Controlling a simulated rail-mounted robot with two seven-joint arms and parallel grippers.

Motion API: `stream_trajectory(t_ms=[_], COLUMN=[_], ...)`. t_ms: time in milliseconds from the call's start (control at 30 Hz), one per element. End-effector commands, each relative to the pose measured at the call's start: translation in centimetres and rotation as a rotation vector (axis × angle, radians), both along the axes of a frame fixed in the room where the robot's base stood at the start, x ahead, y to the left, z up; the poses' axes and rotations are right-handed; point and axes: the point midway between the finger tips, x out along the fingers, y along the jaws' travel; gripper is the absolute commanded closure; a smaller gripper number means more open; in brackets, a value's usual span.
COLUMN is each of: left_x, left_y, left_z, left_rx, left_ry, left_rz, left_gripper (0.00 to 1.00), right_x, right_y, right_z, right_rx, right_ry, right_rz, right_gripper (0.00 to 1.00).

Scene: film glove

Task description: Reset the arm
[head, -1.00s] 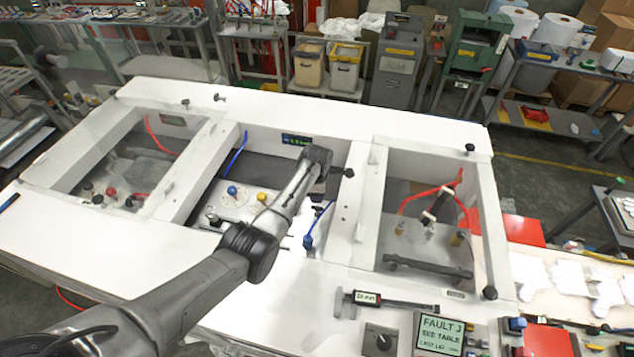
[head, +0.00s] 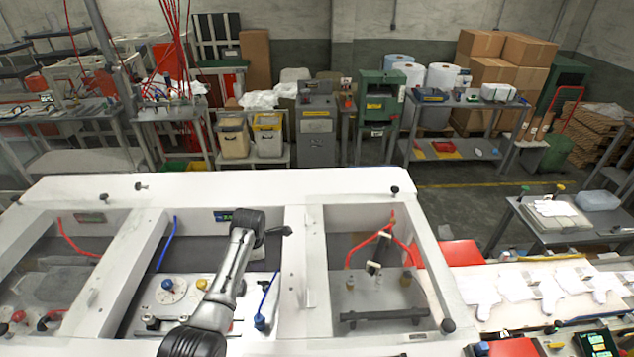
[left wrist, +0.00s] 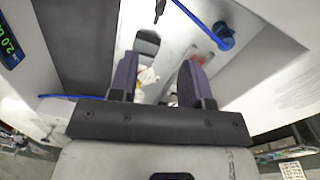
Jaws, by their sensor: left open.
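My left arm (head: 222,282) reaches from the bottom of the head view over the middle bay of the white bench. Its wrist end (head: 250,222) is near the bay's back wall, right of a small display. The fingers cannot be made out in the head view. In the left wrist view my left gripper (left wrist: 157,82) has its two purple fingers apart. A pale panel with a dark slot shows beyond them, and I see nothing held. My right arm and gripper are out of view.
White dividers (head: 303,285) separate the bays. A blue hose (head: 268,295) and a blue knob (head: 168,284) are close to my arm; a blue connector (left wrist: 223,36) also shows in the wrist view. The right bay holds red hoses (head: 370,240) and a dark bar (head: 383,314). Pale gloves (head: 520,285) lie further right.

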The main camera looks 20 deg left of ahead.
Motion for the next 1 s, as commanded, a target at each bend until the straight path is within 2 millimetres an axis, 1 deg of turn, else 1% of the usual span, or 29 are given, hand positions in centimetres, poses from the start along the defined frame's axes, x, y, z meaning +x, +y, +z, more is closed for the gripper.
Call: stream_trajectory(t_ms=[167,267,367,467,533,567,667,767,800,833,900,967,1000], left_x=[0.0,0.0,0.1,0.2,0.6,0.9,2.3,3.5,3.8,3.9,3.5,2.5,1.6], left_y=[0.0,0.0,0.0,0.0,0.1,0.2,0.4,0.1,-0.3,-0.6,-1.7,-2.8,-3.6], left_z=[0.0,0.0,0.0,0.0,0.8,1.6,5.5,11.3,14.0,16.0,19.9,21.9,22.8], left_rx=[0.001,0.007,0.019,0.036,0.063,0.084,0.193,0.376,0.465,0.532,0.686,0.802,0.874], left_ry=[0.001,0.005,0.009,0.013,-0.003,-0.020,-0.093,-0.173,-0.203,-0.222,-0.252,-0.262,-0.263], left_rz=[-0.026,-0.121,-0.303,-0.544,-0.724,-0.801,-1.056,-1.309,-1.403,-1.464,-1.589,-1.679,-1.732], left_gripper=[0.56,0.56,0.56,0.56,0.56,0.56,0.56,0.56,0.56,0.56,0.56,0.56,0.56], right_x=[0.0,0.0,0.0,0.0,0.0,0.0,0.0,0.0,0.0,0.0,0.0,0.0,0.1], right_y=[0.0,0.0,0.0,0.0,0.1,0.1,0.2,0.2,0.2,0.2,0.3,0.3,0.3], right_z=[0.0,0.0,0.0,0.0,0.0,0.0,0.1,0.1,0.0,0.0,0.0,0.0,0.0], right_rx=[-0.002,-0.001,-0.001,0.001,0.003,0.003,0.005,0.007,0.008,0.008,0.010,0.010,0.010], right_ry=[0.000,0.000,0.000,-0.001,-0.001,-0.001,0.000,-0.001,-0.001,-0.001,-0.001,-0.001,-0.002], right_rz=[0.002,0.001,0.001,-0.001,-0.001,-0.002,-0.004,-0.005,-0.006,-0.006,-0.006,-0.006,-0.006], right_gripper=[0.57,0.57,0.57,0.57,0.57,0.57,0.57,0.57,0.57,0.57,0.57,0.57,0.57])
